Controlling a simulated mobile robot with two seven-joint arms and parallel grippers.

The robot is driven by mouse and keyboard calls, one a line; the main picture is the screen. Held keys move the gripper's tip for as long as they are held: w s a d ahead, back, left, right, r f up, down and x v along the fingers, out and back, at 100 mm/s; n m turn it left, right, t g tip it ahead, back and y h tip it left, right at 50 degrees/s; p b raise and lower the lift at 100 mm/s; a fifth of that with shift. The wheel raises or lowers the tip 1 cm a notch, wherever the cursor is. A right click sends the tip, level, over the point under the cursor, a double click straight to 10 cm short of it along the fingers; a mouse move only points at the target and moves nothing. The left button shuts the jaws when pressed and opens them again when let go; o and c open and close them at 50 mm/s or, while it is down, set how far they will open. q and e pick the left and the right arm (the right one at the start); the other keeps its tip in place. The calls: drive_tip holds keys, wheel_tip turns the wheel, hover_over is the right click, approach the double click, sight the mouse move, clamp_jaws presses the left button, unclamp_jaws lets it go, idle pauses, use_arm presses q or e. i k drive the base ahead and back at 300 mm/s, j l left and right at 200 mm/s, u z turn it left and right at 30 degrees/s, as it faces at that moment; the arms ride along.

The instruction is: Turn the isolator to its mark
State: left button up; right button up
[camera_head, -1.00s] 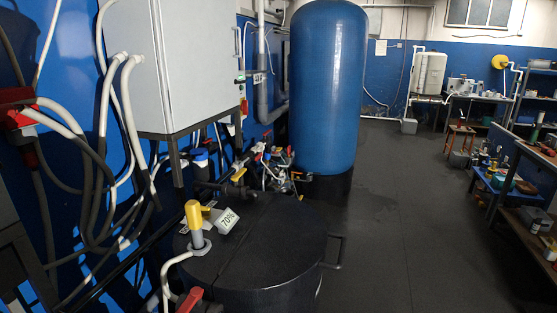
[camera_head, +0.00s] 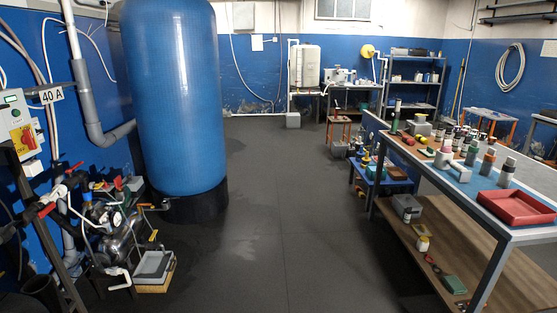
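The isolator (camera_head: 22,140) is a rotary switch with a red handle on a yellow plate. It sits on the front of a grey box at the far left of the head view. The angle of its handle and any mark around it are too small to read. Neither of my grippers shows in the head view.
A tall blue tank (camera_head: 172,100) stands right of the box. Pumps and pipework (camera_head: 112,232) and a grey tray (camera_head: 154,266) lie low in front. A workbench (camera_head: 408,160) with bottles and a red tray (camera_head: 516,208) is at right. The middle floor (camera_head: 275,200) is clear.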

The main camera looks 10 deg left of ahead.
sight(28, 139)
drive_tip(key=i+u, duration=0.25)
drive_tip(key=i, duration=0.5)
drive_tip(key=i+l+u, duration=0.2)
drive_tip(key=i, duration=0.5)
drive_tip(key=i+j+u, duration=0.15)
drive_tip(key=i+u, duration=0.7)
drive_tip(key=i, duration=0.15)
drive_tip(key=i+l+u, duration=0.25)
drive_tip(key=i+u, duration=0.2)
